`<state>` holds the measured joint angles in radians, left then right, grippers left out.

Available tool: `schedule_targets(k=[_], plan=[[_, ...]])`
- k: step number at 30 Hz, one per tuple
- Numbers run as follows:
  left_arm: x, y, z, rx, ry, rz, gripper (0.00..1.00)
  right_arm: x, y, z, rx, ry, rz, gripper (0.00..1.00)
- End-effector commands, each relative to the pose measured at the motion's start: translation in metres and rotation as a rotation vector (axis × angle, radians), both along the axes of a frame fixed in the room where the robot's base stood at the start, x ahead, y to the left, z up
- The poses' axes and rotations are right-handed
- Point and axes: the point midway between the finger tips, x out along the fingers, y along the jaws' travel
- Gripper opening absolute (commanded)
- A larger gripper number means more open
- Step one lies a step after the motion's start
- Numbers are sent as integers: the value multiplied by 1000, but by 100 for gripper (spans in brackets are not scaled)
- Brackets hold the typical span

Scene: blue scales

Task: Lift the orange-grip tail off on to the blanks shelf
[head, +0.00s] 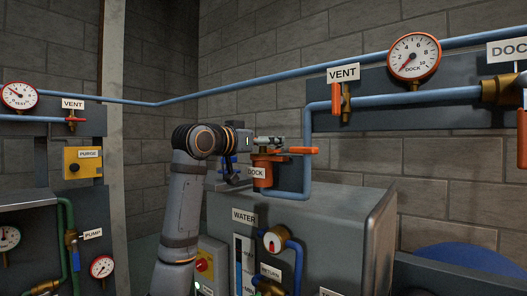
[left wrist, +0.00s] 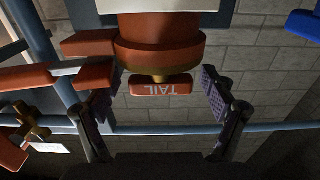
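The orange grip marked TAIL (left wrist: 160,89) shows upside down in the left wrist view. It joins a short brass piece against the round orange dock body (left wrist: 160,45). My left gripper (left wrist: 160,110) is open, with one dark finger on each side of the grip and visible gaps between. In the head view my left gripper (head: 268,141) is at the top of the orange dock fitting (head: 263,172), where it hides the tail. I cannot make out a blanks shelf for certain. My right gripper is not in view.
An orange lever (head: 303,150) sticks out right of the dock fitting. A blue pipe (head: 307,172) rises close beside it. A grey cabinet (head: 335,215) stands below. A dark blue object (left wrist: 305,23) is at the wrist view's upper right. A dock gauge (head: 414,55) hangs upper right.

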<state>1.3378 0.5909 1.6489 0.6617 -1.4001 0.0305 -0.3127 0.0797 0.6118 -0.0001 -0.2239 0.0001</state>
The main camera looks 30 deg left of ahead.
Motion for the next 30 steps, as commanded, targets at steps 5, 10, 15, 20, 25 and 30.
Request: schedule_targets(k=[5,10,15,20,25,30], plan=[[0,0,0,0,0,0,56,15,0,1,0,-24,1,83],[-1,0,0,0,-1,0,33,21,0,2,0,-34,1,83],[-1,0,1,0,-3,0,12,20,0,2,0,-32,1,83],[-1,0,1,0,-3,0,12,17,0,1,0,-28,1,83],[-1,0,10,-1,-5,-1,12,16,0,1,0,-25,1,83],[-2,-1,35,-3,-7,-3,12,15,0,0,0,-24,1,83]])
